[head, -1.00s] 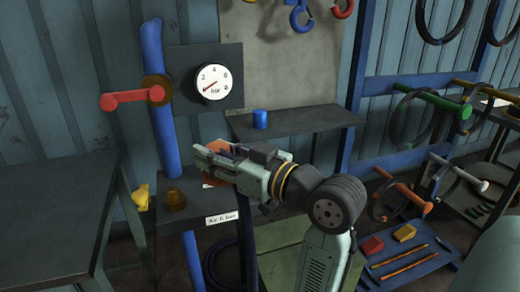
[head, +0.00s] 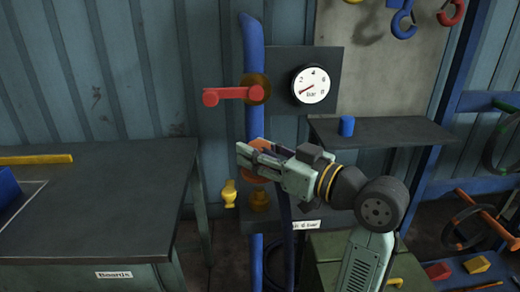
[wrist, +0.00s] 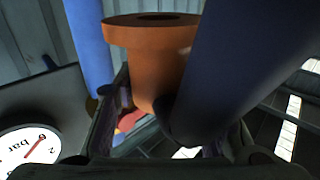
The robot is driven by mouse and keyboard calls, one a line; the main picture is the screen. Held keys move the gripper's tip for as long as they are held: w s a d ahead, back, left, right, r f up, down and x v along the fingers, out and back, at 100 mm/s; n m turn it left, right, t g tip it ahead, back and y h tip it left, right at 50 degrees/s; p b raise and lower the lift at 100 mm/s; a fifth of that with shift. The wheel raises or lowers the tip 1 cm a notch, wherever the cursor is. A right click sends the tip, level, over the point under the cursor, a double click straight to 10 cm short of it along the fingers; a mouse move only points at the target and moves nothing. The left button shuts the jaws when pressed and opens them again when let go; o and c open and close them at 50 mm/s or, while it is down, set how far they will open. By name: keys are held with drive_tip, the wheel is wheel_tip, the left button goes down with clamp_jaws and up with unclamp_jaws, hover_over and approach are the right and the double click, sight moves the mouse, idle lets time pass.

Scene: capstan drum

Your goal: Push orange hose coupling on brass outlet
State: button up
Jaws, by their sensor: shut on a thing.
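My gripper (head: 250,155) is shut on the orange hose coupling (wrist: 150,55). In the head view the coupling (head: 260,150) is mostly hidden behind the fingers. In the wrist view it stands between the fingers with its flanged open end clear, and a dark blue hose (wrist: 245,60) runs beside it.
A blue upright pipe (head: 252,50) stands behind my gripper, with a red lever (head: 230,94) above. A pressure gauge (head: 311,85) is at upper right. A shelf with a blue cup (head: 347,126) lies to the right. A dark table (head: 110,205) fills the left.

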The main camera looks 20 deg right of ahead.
sight(259, 189)
drive_tip(key=shift+f+b, duration=2.2)
drive_tip(key=shift+f, duration=0.65)
drive_tip(key=shift+f+b, duration=0.35)
drive_tip(key=shift+f, duration=0.05)
drive_tip(key=o, duration=1.4)
drive_tip(key=shift+s, duration=0.1)
